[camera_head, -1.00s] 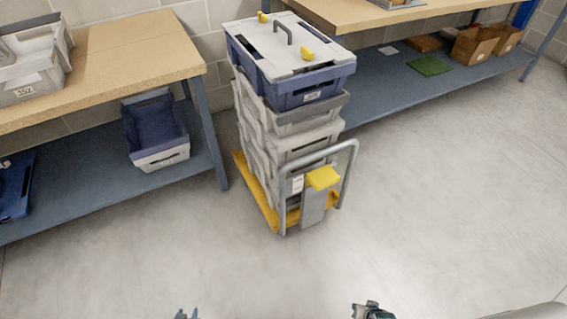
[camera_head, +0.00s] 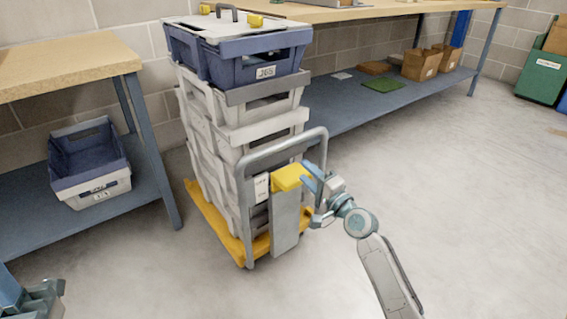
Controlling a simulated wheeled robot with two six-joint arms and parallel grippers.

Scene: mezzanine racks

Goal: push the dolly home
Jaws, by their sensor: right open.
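The dolly has a yellow deck (camera_head: 213,217) and a grey tubular push handle (camera_head: 285,140) facing me. It stands on the floor at the gap between two benches. It bears a stack of grey crates (camera_head: 215,140) with a blue crate labelled 365 (camera_head: 240,68) and a pale lid on top. A yellow block (camera_head: 290,177) sits on a grey upright plate inside the handle. My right gripper (camera_head: 313,183) is open at the right side of this block, close to the handle's right leg; contact is unclear. My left gripper (camera_head: 40,296) is partly cut off at the lower left, away from the dolly.
The left bench (camera_head: 70,68) has a lower shelf holding a blue and grey crate (camera_head: 90,165). The right bench (camera_head: 350,12) has cardboard boxes (camera_head: 422,64) and a green mat (camera_head: 383,86) on its shelf. Green bins (camera_head: 540,80) stand at far right. The floor at right (camera_head: 470,180) is clear.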

